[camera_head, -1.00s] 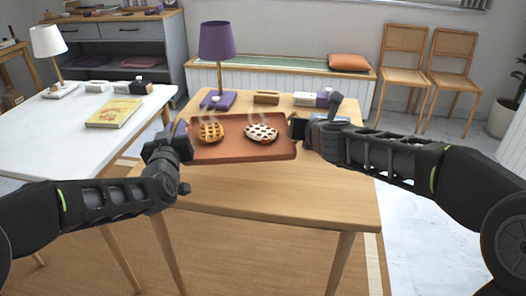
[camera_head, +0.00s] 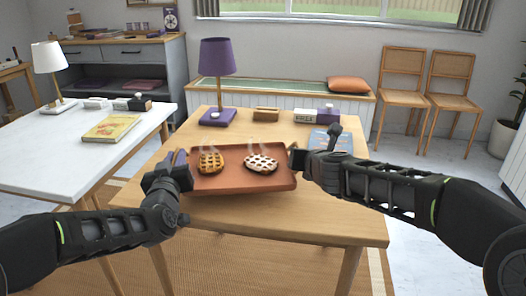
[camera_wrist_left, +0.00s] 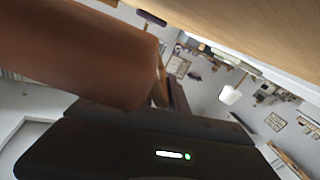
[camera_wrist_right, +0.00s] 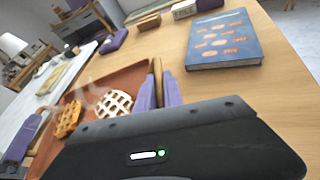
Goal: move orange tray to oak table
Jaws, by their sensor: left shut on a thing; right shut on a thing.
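The orange tray (camera_head: 236,184) is held level between my two grippers, over the near part of the oak table (camera_head: 300,216). It carries a waffle (camera_head: 210,163) on its left and a lattice-topped pie (camera_head: 261,164) on its right. My left gripper (camera_head: 178,168) is shut on the tray's left edge. My right gripper (camera_head: 295,158) is shut on its right edge; its purple fingers (camera_wrist_right: 158,92) show in the right wrist view. In the left wrist view the tray's underside (camera_wrist_left: 80,50) fills the upper left.
A purple lamp (camera_head: 217,75) stands at the back of the oak table, with a wooden block (camera_head: 266,114) and a small white box (camera_head: 305,117). A blue book (camera_head: 331,143) lies right of the tray. A white table (camera_head: 60,158) with a yellow book (camera_head: 113,128) stands left.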

